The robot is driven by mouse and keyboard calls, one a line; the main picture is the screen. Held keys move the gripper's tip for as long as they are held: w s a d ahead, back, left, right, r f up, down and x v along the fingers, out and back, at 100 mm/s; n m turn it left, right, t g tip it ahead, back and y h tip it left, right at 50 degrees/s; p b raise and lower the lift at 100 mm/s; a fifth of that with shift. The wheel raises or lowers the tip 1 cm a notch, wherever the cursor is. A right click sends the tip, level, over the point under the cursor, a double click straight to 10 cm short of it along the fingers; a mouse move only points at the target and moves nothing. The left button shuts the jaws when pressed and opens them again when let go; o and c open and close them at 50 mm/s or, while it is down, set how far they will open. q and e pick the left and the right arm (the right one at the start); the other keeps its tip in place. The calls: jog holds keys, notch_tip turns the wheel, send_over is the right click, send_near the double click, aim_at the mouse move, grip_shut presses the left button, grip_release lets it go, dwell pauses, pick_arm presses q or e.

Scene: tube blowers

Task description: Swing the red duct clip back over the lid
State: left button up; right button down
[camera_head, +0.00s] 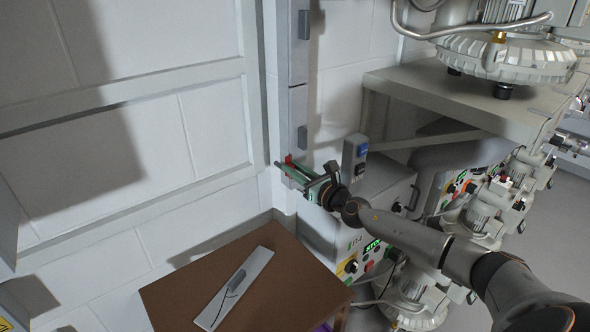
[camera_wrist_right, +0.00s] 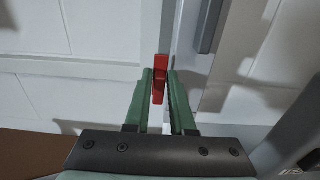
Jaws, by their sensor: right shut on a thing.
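The red duct clip (camera_head: 289,159) shows as a small red piece at the tip of my right gripper (camera_head: 287,168), beside the pale vertical duct (camera_head: 298,70). In the right wrist view the red clip (camera_wrist_right: 159,88) stands upright between the two green fingers of my right gripper (camera_wrist_right: 160,80). The fingers are shut on it and hide part of its lower end. I cannot make out the lid for certain, nor whether the clip touches it. My left gripper is not in view.
A brown table (camera_head: 185,292) with a flat grey panel (camera_head: 236,289) on it stands below the gripper. A grey cabinet with a blue-button switch box (camera_head: 356,158) is close on the right. A workbench (camera_head: 465,95) carries a large motor-like machine (camera_head: 505,52).

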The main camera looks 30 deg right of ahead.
jog(key=m, duration=0.1)
jog(key=m+b, duration=0.1)
jog(key=m, duration=0.1)
jog(key=shift+d+f, duration=0.15)
jog(key=shift+d, duration=0.25)
jog(key=m, duration=0.5)
jog(key=d+f+m, duration=0.1)
jog(key=m, duration=0.4)
jog(key=f+m+p, duration=0.1)
jog(key=m, duration=0.3)
jog(key=shift+w+d+m, duration=0.1)
jog(key=shift+d+m, duration=0.3)
jog(key=shift+f, duration=0.1)
jog(key=c, duration=0.8)
grip_release()
jog(key=shift+c, duration=0.2)
